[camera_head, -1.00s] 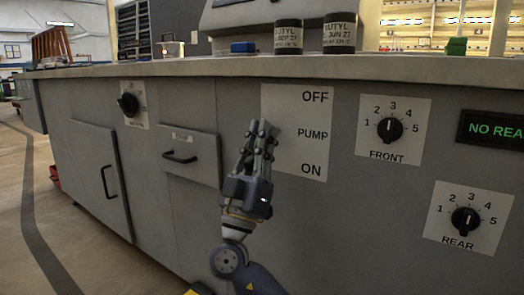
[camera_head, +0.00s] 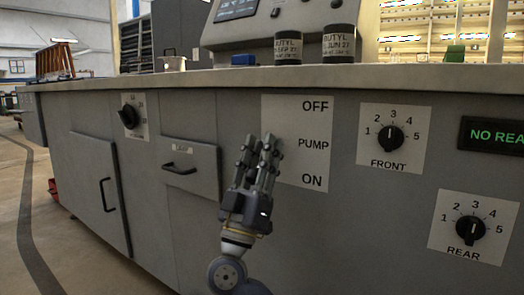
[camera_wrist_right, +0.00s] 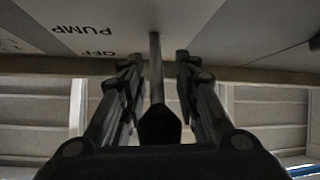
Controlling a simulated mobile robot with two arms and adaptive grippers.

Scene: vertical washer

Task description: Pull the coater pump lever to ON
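The pump panel (camera_head: 312,122) is a white plate marked OFF at the top, PUMP in the middle and ON at the bottom. My right gripper (camera_head: 258,146) is in front of its left side, fingers pointing up, and hides the lever in the head view. In the right wrist view, the lever (camera_wrist_right: 156,70) is a thin rod from the panel ending in a dark knob (camera_wrist_right: 160,126). My right gripper (camera_wrist_right: 158,66) has its fingers on either side of the rod, with visible gaps. The rod's contact with the fingers cannot be seen. My left gripper is out of view.
FRONT (camera_head: 390,138) and REAR (camera_head: 469,229) knobs sit on the right of the cabinet. A drawer (camera_head: 190,168) and a door handle (camera_head: 107,195) are at left. The countertop (camera_head: 400,76) overhangs above, with two BUTYL cans (camera_head: 338,44). Floor is clear at left.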

